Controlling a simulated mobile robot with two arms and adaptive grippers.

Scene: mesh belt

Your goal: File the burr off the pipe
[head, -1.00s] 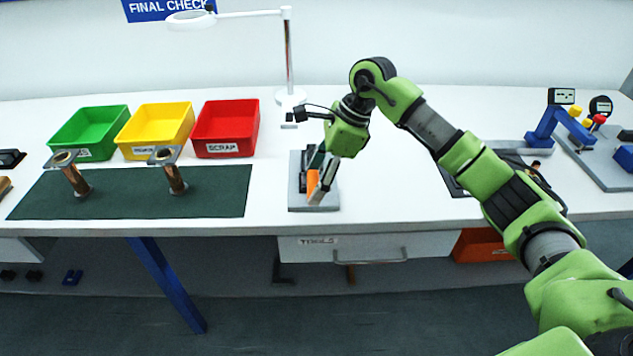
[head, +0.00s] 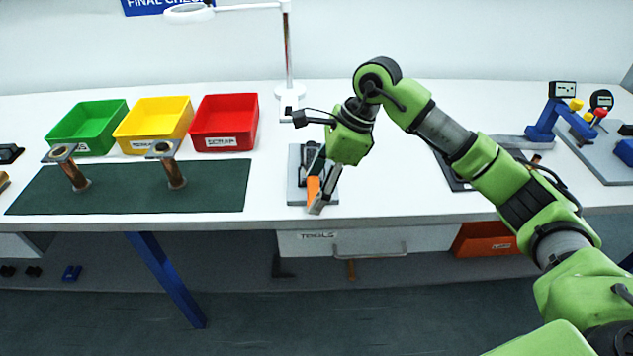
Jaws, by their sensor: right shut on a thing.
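Two copper-coloured pipes with grey flanges at their tops stand tilted on the dark green mat (head: 120,200) at the left: the left pipe (head: 76,175) and the right pipe (head: 175,175). A burr is too small to make out on either. My right gripper (head: 318,182) points down over a small grey stand (head: 297,190) near the bench's front edge. It is shut on an orange-handled tool (head: 313,189), likely the file. The fingers hide part of the tool, and I cannot tell whether it is clear of the stand. My left gripper is not in view.
Green (head: 90,126), yellow (head: 152,122) and red (head: 225,122) bins stand behind the mat. A magnifier lamp (head: 288,50) rises behind the stand. A blue gauge fixture (head: 553,120) stands at the right. The bench between mat and stand is clear.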

